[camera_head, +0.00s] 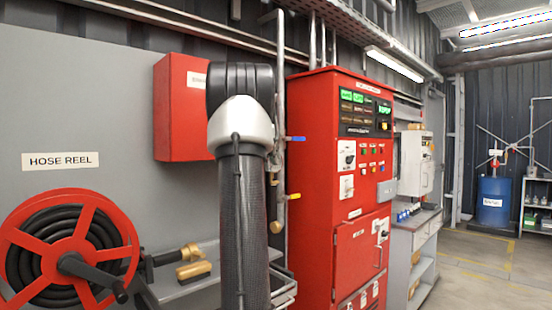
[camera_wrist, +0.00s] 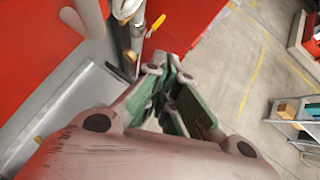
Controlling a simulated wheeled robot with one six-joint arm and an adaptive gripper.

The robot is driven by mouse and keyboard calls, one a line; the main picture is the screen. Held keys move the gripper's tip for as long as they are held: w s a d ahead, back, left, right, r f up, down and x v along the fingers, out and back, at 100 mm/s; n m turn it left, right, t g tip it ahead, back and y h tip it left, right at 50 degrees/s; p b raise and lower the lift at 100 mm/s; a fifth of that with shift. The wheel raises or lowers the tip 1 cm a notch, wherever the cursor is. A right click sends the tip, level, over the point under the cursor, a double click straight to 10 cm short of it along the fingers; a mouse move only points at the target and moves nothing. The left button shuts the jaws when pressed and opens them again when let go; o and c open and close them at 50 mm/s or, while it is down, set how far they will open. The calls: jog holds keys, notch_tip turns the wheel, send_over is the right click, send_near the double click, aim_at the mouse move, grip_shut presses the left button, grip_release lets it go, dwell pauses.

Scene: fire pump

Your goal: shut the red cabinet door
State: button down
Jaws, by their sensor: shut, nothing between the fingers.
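The tall red cabinet (camera_head: 311,180) stands right of centre in the head view, with a control panel on its upper front. Its lower red door (camera_head: 358,250) has a handle on the right side; I cannot tell whether it is flush or slightly ajar. In the wrist view, a red surface, likely this cabinet (camera_wrist: 190,25), lies beyond the fingers. My gripper (camera_wrist: 174,72) is shut and empty there, its green-padded fingers together. No contact with the red surface is clear. The gripper does not show in the head view, where my arm covers part of the scene.
A red wall box (camera_head: 182,107) and a hose reel (camera_head: 70,250) are on the left. A pipe with blue and yellow handles (camera_head: 280,110) runs beside the cabinet. A grey bench (camera_head: 425,240) stands right of it. Open floor (camera_head: 480,265) lies farther right.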

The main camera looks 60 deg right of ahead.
jog(key=s+a+r, duration=0.1)
jog(key=s+r, duration=0.5)
jog(key=shift+s+a+r, duration=0.25)
jog(key=shift+s+a, duration=0.1)
jog(key=shift+s, duration=0.05)
